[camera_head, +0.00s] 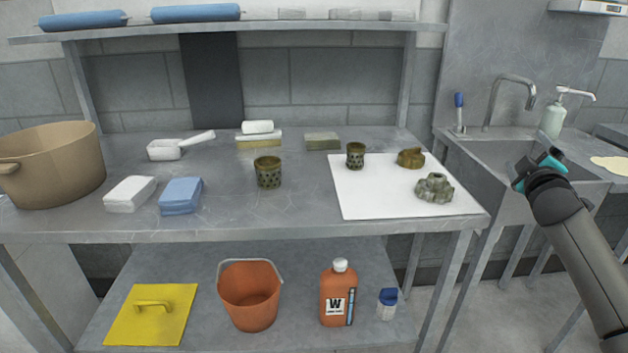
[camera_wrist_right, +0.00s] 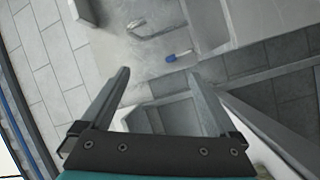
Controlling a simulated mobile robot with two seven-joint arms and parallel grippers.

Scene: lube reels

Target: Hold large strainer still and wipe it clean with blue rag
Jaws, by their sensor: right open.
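The large strainer (camera_head: 268,172) looks like the bigger of two dark perforated cups and stands upright near the middle of the steel table. The smaller cup (camera_head: 356,155) stands on a white mat. The blue rag (camera_head: 181,195) lies folded at the table's front left, right of a white folded cloth (camera_head: 130,193). My right gripper (camera_head: 541,168) is far right, in front of the sink and away from both. In the right wrist view its two fingers (camera_wrist_right: 165,100) are apart with nothing between them. My left gripper is not in view.
The white mat (camera_head: 365,203) also holds two greenish-brown metal parts (camera_head: 434,188). A tan pot (camera_head: 52,165), a white scoop (camera_head: 165,150) and sponges (camera_head: 259,140) stand on the table. An orange bucket (camera_head: 250,294) and bottle (camera_head: 339,294) are below. The table's front middle is clear.

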